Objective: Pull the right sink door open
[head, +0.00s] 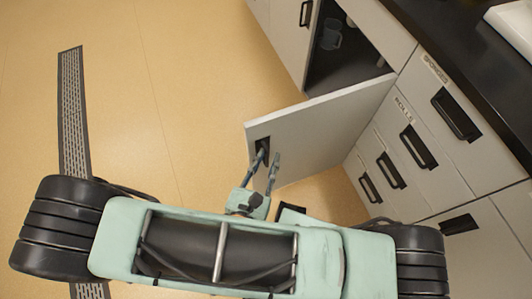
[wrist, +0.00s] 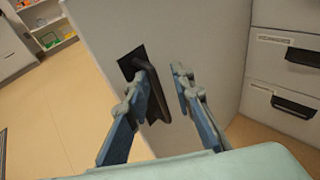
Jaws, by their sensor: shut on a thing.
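The right sink door (head: 320,130) is a pale grey panel, swung well out from the cabinet front, with the dark cabinet interior (head: 345,65) showing behind it. It also fills the middle of the wrist view (wrist: 205,30). Its black handle (wrist: 152,85) sits near the door's free edge, between my fingers. My gripper (head: 269,157) is shut on that handle, with one finger on either side in the wrist view (wrist: 158,85). In the head view the handle is partly hidden by the fingers.
Labelled drawers with black handles (head: 418,148) stand right of the opening, under a dark countertop (head: 450,45). Another pale door (head: 285,35) is left of the opening. A grey object (head: 331,34) is inside the cabinet. The tan floor (head: 170,90) to the left is clear, with a floor grate (head: 73,110).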

